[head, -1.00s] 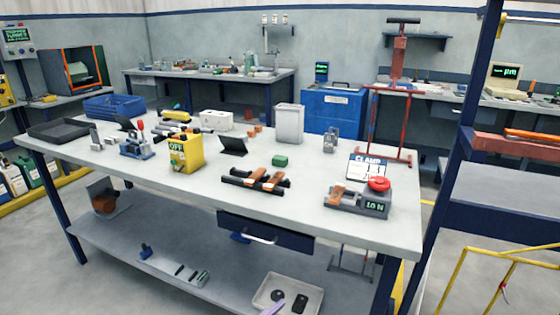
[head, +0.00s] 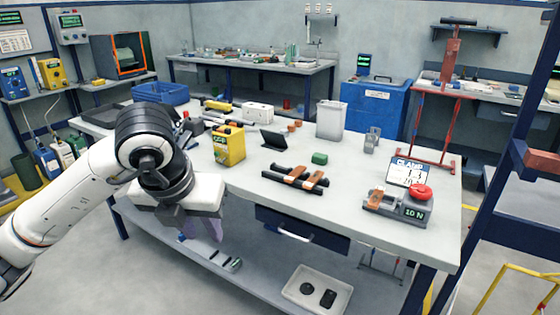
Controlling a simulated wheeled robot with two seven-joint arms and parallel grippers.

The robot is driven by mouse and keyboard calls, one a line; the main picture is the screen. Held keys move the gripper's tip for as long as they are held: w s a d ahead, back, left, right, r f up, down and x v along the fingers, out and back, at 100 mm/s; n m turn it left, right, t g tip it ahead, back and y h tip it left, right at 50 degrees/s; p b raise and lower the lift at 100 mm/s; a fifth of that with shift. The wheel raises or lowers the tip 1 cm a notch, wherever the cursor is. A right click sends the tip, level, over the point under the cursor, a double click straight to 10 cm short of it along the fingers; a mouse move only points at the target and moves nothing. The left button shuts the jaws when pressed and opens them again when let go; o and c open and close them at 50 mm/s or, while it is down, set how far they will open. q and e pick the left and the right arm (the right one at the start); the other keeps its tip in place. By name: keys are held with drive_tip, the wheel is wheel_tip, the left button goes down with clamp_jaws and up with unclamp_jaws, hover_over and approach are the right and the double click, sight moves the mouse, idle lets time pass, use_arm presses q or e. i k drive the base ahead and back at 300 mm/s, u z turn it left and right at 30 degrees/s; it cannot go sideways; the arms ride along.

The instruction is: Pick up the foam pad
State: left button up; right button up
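A small green block (head: 319,158), the thing that looks most like a foam pad, lies flat on the workbench behind the two black bars with orange-brown pieces. I cannot be sure that it is the foam pad. My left gripper (head: 203,228) hangs at the bench's front edge, at the left of the head view, pointing down. Pale purple shows beneath its dark wrist. It is well to the left of the green block and apart from it. Its fingers are too unclear to tell whether they are open or shut. My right gripper is out of view.
The workbench (head: 355,222) holds a yellow box (head: 229,146), a black stand (head: 272,139), the black bars (head: 296,179), a grey canister (head: 331,120) and a force gauge with a red knob (head: 399,205). A white tray (head: 316,290) sits on the lower shelf.

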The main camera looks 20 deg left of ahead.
sight(320, 159)
drive_tip(key=u, duration=1.1)
drive_tip(key=i, duration=1.1)
drive_tip(key=z, duration=1.85)
drive_tip(key=i, duration=0.5)
drive_tip(key=z, duration=0.05)
